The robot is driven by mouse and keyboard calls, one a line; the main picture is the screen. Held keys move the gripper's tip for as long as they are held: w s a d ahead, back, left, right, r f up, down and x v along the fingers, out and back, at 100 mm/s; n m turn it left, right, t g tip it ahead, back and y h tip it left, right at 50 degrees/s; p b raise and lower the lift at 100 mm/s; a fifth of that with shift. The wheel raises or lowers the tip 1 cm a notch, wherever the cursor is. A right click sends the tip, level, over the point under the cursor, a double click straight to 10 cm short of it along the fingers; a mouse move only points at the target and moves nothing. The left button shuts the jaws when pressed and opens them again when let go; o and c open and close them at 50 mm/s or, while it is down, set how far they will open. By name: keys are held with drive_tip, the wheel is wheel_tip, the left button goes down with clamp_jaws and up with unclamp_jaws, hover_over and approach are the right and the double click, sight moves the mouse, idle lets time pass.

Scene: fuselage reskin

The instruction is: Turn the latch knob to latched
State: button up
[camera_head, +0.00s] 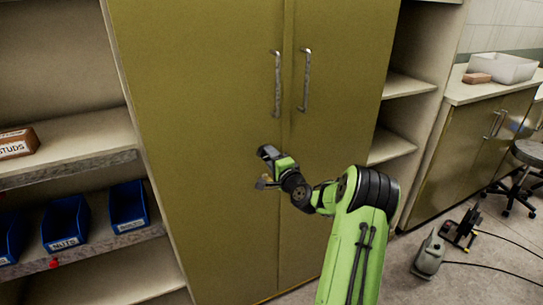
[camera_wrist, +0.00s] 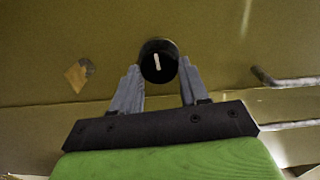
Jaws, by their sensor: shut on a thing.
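The latch knob (camera_wrist: 159,61) is a round black knob with a white pointer mark, on the olive cabinet door (camera_head: 205,120). In the wrist view it sits between my two grey fingertips, which close on its sides. The mark runs nearly up and down in that view, leaning slightly left at its top, roughly crosswise to the door handles. My gripper (camera_head: 264,169) is at the left door, below the handles and left of the door seam. In the head view I cannot make out the knob at my gripper.
Two metal door handles (camera_head: 277,84) (camera_head: 306,80) stand out above my gripper. Open shelves with blue bins (camera_head: 66,224) and a studs box (camera_head: 17,143) are at left. At right are a counter with a white tub (camera_head: 500,68), a stool (camera_head: 527,153) and equipment on the floor (camera_head: 430,254).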

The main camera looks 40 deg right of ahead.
drive_tip(key=shift+m, duration=0.5)
drive_tip(key=o, duration=1)
drive_tip(key=b+v, duration=0.3)
drive_tip(key=v, duration=1.2)
drive_tip(key=shift+s, duration=0.4)
drive_tip(key=shift+a, duration=0.15)
